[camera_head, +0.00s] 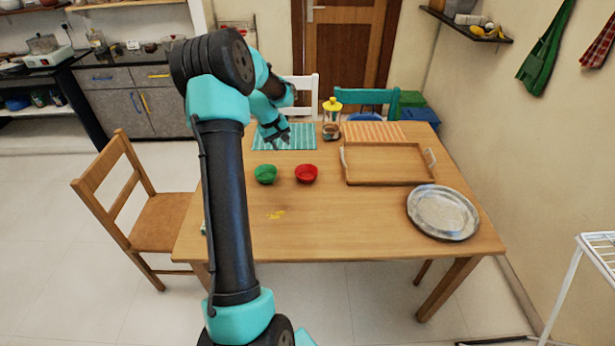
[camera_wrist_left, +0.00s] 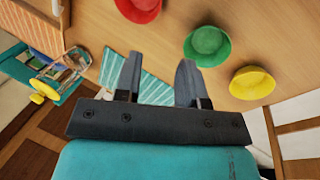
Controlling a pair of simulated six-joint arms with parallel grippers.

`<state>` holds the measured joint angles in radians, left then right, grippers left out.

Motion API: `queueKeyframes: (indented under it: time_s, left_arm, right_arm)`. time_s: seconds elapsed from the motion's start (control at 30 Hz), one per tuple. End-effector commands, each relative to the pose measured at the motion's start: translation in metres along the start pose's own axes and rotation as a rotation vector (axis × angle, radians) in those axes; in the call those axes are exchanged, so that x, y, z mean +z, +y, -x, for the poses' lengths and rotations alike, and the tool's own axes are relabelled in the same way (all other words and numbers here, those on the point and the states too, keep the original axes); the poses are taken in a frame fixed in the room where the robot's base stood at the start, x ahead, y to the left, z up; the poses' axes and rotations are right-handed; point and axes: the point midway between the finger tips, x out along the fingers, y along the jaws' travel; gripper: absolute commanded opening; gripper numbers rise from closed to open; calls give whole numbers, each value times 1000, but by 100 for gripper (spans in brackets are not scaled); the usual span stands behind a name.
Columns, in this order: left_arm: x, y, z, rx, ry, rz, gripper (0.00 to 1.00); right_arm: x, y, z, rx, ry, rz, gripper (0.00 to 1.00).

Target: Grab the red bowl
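The red bowl (camera_head: 306,174) stands upright on the wooden table, just right of the green bowl (camera_head: 265,174). It also shows in the left wrist view (camera_wrist_left: 140,8), partly cut off by the top edge. My left gripper (camera_head: 277,142) is above the table's far side, beyond the bowls and near the striped teal mat. In the left wrist view its two fingers (camera_wrist_left: 158,65) are apart with nothing between them, and the red bowl lies clear of them. My right gripper is in neither view.
A yellow bowl (camera_wrist_left: 251,84) is beside the green one in the wrist view; my arm hides it in the head view. A wooden tray (camera_head: 388,180), a silver plate (camera_head: 443,212) and a yellow-topped jar (camera_head: 332,120) stand right of the bowls. The front table area is mostly free.

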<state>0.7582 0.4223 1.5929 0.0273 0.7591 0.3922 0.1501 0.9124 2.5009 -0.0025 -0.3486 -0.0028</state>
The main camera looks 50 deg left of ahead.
Motion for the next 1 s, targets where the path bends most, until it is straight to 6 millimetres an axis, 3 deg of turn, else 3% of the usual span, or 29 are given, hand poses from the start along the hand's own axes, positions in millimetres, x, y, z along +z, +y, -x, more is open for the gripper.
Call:
queueKeyframes:
  time_s: [0.27,0.8,1.0]
  left_arm:
    - [1,0,-23,-1,-4,0,37]
    - [1,1,-112,0,-2,0,37]
    - [1,1,-123,1,0,0,37]
  right_arm:
    - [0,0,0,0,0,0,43]
    - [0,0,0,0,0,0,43]
    - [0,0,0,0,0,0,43]
